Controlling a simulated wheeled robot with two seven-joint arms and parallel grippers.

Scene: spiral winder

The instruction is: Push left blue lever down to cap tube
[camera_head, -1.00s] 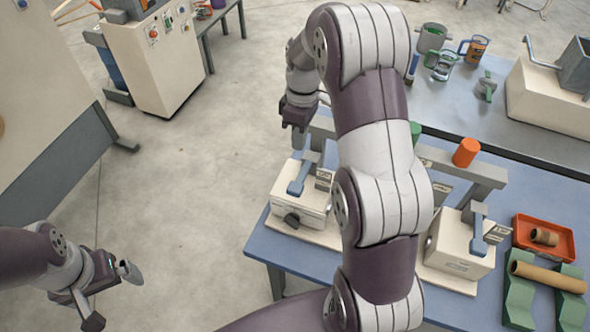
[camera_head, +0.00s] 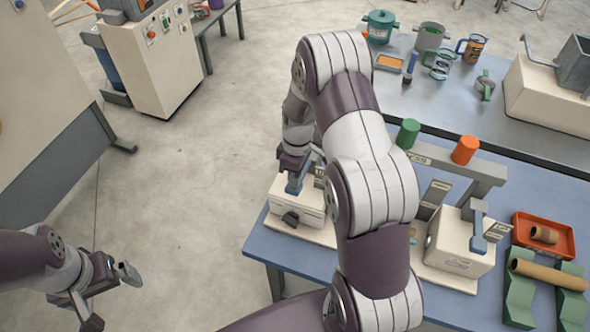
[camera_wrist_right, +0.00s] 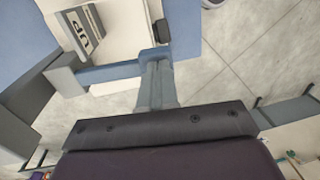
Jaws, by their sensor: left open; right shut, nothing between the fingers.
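The left blue lever (camera_head: 294,184) is on the cream machine (camera_head: 291,211) at the left of the blue table. My right gripper (camera_head: 296,168) is shut and empty, right over this lever and partly covering it. In the right wrist view the shut fingers (camera_wrist_right: 157,88) are at the end of the blue lever (camera_wrist_right: 112,73); I cannot tell if they touch it. A tube between the two machines is hidden by my right arm. My left gripper (camera_head: 112,297) is open and empty, away from the table at lower left.
A second cream machine (camera_head: 458,245) with a blue lever (camera_head: 478,228) stands to the right. A cardboard tube (camera_head: 545,275) lies on green blocks, beside an orange tray (camera_head: 521,220). A grey rack (camera_head: 480,172) holds green and orange knobs.

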